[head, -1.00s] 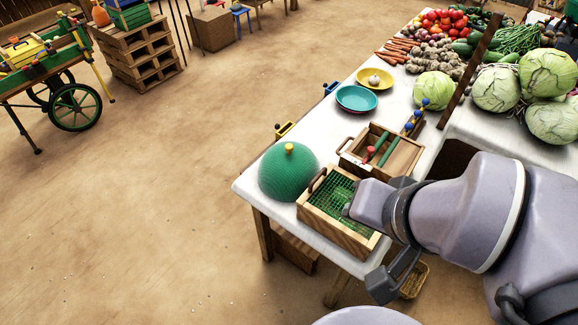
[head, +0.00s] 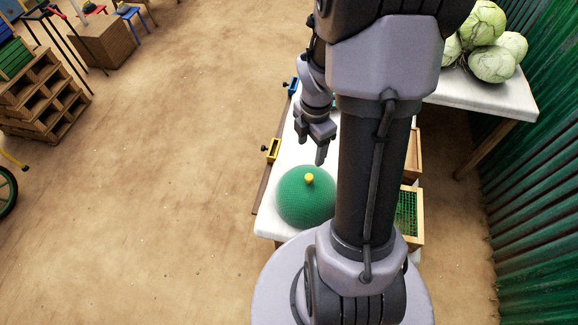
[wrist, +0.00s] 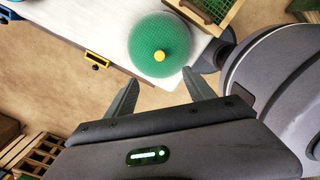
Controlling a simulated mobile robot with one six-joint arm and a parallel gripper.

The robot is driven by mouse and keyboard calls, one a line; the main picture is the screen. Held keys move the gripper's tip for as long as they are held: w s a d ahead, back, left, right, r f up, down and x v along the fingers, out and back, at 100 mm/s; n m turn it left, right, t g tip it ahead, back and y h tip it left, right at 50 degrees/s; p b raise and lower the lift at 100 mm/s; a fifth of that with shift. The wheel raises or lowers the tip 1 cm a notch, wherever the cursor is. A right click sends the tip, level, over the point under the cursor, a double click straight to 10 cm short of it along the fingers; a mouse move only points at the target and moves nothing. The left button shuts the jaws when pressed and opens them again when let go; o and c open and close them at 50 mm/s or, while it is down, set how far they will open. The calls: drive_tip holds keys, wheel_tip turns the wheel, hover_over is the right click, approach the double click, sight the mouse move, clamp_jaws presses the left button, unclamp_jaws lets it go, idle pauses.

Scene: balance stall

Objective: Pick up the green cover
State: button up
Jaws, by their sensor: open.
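The green cover (head: 305,199) is a dome with a yellow knob (head: 309,179) on top. It sits on the white table (head: 275,226) near the front left corner. The dome also shows whole in the wrist view (wrist: 151,52), beyond my fingertips. My gripper (head: 322,150) is above the table, behind the dome in the head view, with its fingers pointing down. In the wrist view my gripper (wrist: 160,92) has its two fingers wide apart with nothing between them. The dome's underside is hidden.
A wooden box with green mesh (head: 408,215) stands right of the dome, partly behind my arm. A yellow clamp-like piece (head: 272,150) and a blue one (head: 293,87) are on the table's left edge. Cabbages (head: 492,62) lie at the back right. A green corrugated wall (head: 535,200) is on the right.

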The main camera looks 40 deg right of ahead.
sight(309, 177)
wheel_tip(309, 177, down, 12)
drive_tip(key=b, duration=0.4)
drive_tip(key=shift+r, duration=0.1)
drive_tip(key=f, duration=0.1)
drive_tip(key=f+b, duration=0.1)
drive_tip(key=f, duration=0.1)
drive_tip(key=f+b, duration=0.1)
drive_tip(key=f, duration=0.1)
drive_tip(key=shift+d, duration=0.25)
drive_tip(key=shift+r, duration=0.1)
drive_tip(key=shift+c, duration=0.2)
clamp_jaws()
drive_tip(key=shift+s+a, duration=0.1)
